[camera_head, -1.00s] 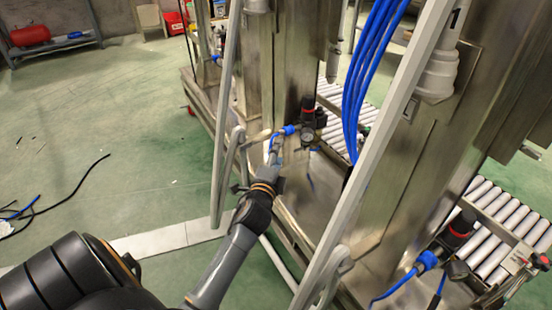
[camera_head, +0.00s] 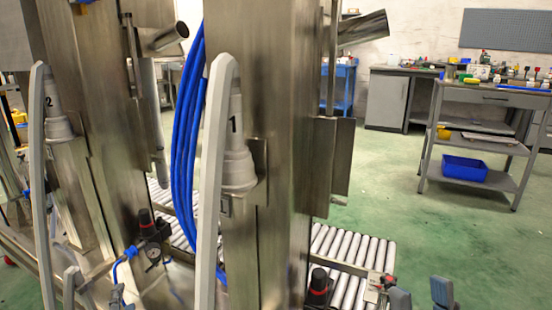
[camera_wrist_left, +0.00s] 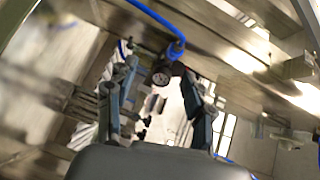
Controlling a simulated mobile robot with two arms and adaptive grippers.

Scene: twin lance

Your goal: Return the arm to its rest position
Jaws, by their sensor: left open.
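My left gripper (camera_head: 120,297) is at the bottom left of the head view, mostly cut off by the frame edge, near a blue hose fitting. In the left wrist view (camera_wrist_left: 160,80) its two fingers stand apart, with nothing held between them. A dark round gauge (camera_wrist_left: 163,75) with a blue hose shows beyond the fingertips; that view is blurred. My right gripper (camera_head: 420,295) shows at the bottom right of the head view as two grey-blue fingertips spread apart, with no object seen between them. The rest of both arms is out of the head view.
Steel columns (camera_head: 285,150) with grey lances (camera_head: 207,190) marked 1 and 2 (camera_head: 42,170) stand close ahead. Blue hoses (camera_head: 188,130) hang between them. A roller conveyor (camera_head: 345,250) runs behind. A workbench (camera_head: 490,97) with a blue bin (camera_head: 464,168) stands back right, beyond open green floor.

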